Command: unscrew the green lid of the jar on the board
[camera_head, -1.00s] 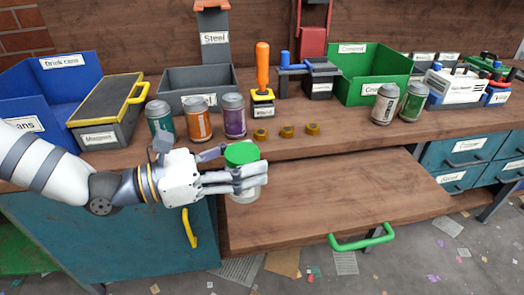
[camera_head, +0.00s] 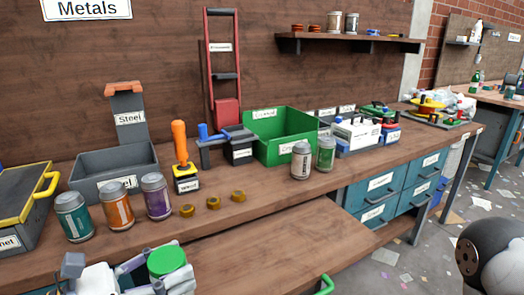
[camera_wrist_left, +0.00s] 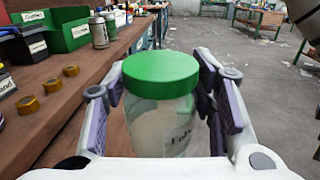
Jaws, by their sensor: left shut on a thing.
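The jar (camera_wrist_left: 165,125) is pale and see-through, with a partly hidden label, and stands upright between the fingers of my left gripper (camera_wrist_left: 165,120) in the left wrist view. Its green lid (camera_wrist_left: 161,72) sits on top, above the fingers. In the head view the green lid (camera_head: 167,261) shows at the bottom edge, with my left gripper (camera_head: 168,278) around the jar below it. The wooden board (camera_head: 290,250) lies below the bench top. I cannot tell whether the jar's base touches it. My right gripper is not in view.
Several cans, such as the orange one (camera_head: 118,206), stand along the bench (camera_head: 265,205). Brass nuts (camera_head: 213,202) lie near its front edge. Behind are a grey bin (camera_head: 118,166), an orange-handled tool (camera_head: 181,145) and a green bin (camera_head: 282,136). The board's right part is clear.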

